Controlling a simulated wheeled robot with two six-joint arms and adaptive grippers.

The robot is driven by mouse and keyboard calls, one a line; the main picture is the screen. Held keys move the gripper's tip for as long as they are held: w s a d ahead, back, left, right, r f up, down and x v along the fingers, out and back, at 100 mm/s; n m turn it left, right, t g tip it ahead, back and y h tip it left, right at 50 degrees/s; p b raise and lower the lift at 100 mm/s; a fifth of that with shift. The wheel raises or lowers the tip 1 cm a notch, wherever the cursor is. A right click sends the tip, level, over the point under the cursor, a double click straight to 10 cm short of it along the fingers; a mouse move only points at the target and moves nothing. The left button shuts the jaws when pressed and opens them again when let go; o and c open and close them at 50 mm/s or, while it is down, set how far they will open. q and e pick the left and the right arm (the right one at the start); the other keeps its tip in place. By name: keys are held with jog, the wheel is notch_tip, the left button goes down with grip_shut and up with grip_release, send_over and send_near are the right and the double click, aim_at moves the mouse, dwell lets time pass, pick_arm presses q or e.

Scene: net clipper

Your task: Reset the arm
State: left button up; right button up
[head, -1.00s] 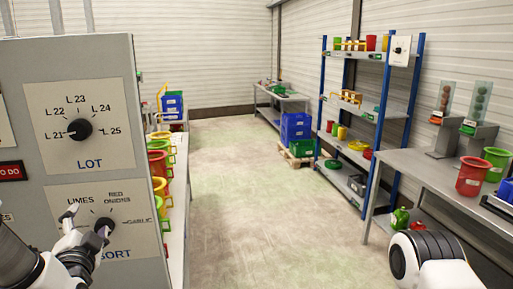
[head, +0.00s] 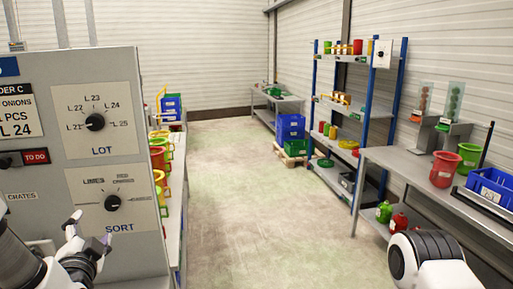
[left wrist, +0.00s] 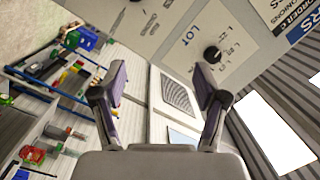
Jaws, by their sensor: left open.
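My left gripper (head: 90,232) is open and empty in front of the grey control panel (head: 150,75), below and left of the SORT knob (head: 112,203) and apart from it. The black LOT knob (head: 95,122) sits above, with its pointer towards L.21. In the left wrist view, the open fingers of my left gripper (left wrist: 160,85) frame empty space, with the LOT knob (left wrist: 212,54) beyond, near the right finger. The SORT setting is too small to read surely. My right gripper is out of view.
Red and green containers (head: 158,180) stand on a bench just behind the panel. A blue-posted shelf (head: 366,120) and a grey table (head: 405,165) with a red pot (head: 444,170) line the right side. The floor (head: 260,190) between is clear.

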pick_arm(q)
notch_tip(320, 180, down, 11)
jog(key=w+d+g+h+b, duration=0.1)
jog(key=g+h+b, duration=0.1)
jog(key=s+d+f+n+g+h+b, duration=0.1)
jog(key=s+d+f+g, duration=0.15)
jog(key=f, duration=0.55)
jog(key=s+d+f+n+g+h+b, duration=0.15)
jog(key=s+f, duration=0.25)
jog(key=f, duration=0.4)
jog(key=s+d+f+n+g+b, duration=0.1)
jog(key=s+d+f+g, duration=0.15)
jog(key=f, duration=0.55)
jog(key=s+d+f+n+g+h+b, duration=0.1)
jog(key=s+f+g, duration=0.3)
jog(key=s+f, duration=0.4)
jog(key=s+d+f+n+g+b, duration=0.2)
jog(key=s+f+n+g+b, duration=0.1)
jog(key=s+f, duration=0.6)
jog(key=s+g, duration=0.1)
jog(key=s, duration=0.3)
jog(key=shift+s+h, duration=0.25)
jog(key=shift+h, duration=0.1)
jog(key=shift+w, duration=0.1)
jog(key=shift+c, duration=0.3)
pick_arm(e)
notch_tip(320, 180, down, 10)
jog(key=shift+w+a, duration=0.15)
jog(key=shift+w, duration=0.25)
